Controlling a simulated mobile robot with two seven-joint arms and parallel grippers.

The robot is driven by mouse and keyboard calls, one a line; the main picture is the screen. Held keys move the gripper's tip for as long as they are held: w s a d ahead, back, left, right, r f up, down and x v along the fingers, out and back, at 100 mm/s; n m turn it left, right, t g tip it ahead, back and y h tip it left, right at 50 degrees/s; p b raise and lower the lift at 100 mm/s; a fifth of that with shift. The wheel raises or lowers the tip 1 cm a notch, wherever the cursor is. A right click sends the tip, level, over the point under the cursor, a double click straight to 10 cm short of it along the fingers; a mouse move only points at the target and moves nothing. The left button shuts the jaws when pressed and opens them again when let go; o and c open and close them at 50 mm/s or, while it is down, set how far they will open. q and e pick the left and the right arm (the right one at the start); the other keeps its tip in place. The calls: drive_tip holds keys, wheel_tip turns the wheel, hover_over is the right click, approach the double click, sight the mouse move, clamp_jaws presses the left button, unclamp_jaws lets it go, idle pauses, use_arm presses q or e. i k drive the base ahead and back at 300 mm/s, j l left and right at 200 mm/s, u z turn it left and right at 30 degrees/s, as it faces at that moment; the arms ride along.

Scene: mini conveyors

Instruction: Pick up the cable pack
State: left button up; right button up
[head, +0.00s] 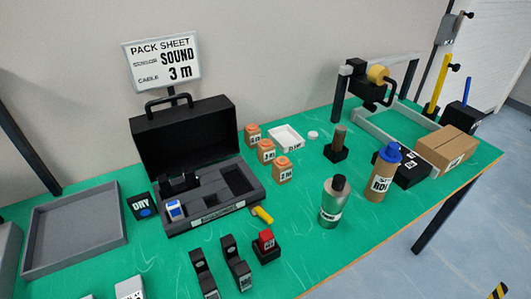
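Several small orange-brown packs with white labels stand in a slanting row right of the open black case: a back pack (253,135), a middle pack (266,151) and a front pack (282,171). Their labels are small; the middle one seems to read 3 m, but I cannot be sure. The pack sheet sign (162,61) behind the case reads SOUND for sensor and 3 m for cable. The open case (186,137) has a grey insert (210,205) with dark recesses, some filled. Neither of my grippers is in view.
A grey tray (74,228) lies left. A yellow-handled item (262,215), a silver bottle (333,203), a blue-capped bottle (383,172) and a cardboard box (446,148) stand rightward. Green table (340,250) is bare at front right.

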sight(267, 148)
drive_tip(key=k+l, duration=0.1)
drive_tip(key=l, duration=0.3)
drive_tip(key=k+l, duration=0.1)
drive_tip(key=l, duration=0.7)
drive_tip(key=k+l, duration=0.15)
drive_tip(key=l, duration=0.2)
